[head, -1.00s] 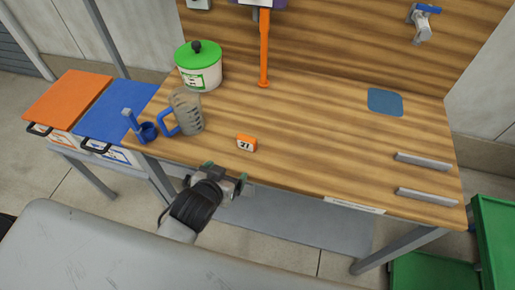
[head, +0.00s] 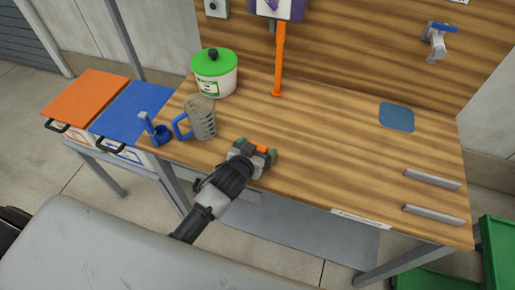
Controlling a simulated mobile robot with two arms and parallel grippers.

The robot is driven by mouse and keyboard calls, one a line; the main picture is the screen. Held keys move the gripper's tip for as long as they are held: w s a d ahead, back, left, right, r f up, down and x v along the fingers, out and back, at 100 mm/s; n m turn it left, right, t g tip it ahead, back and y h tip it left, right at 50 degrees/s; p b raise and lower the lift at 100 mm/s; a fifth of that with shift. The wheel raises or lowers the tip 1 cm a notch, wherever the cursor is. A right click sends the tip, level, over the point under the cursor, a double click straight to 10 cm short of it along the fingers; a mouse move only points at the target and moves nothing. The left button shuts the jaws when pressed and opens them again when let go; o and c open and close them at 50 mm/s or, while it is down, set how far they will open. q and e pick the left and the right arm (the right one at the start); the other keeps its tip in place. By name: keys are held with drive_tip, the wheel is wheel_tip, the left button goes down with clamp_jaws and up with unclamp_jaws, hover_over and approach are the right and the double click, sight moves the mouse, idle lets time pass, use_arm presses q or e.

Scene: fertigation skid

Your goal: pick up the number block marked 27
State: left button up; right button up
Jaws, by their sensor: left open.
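A small orange number block (head: 262,149) sits on the wooden bench near its front edge. Only part of its orange top shows; its marked face is hidden now by my gripper. My left gripper (head: 256,151) is open, with its two fingers on either side of the block. I cannot tell whether the fingers touch it. My right gripper is not in view.
A green-lidded tub (head: 214,72) is behind. An orange post (head: 279,60) rises at the back.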

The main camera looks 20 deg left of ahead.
use_arm(q)
drive_tip(key=shift+w+f, duration=0.15)
drive_tip(key=shift+w, duration=0.2)
drive_tip(key=shift+s, duration=0.1)
drive_tip(key=shift+c, duration=0.3)
drive_tip(key=c, duration=0.9)
drive_tip(key=shift+c, duration=0.2)
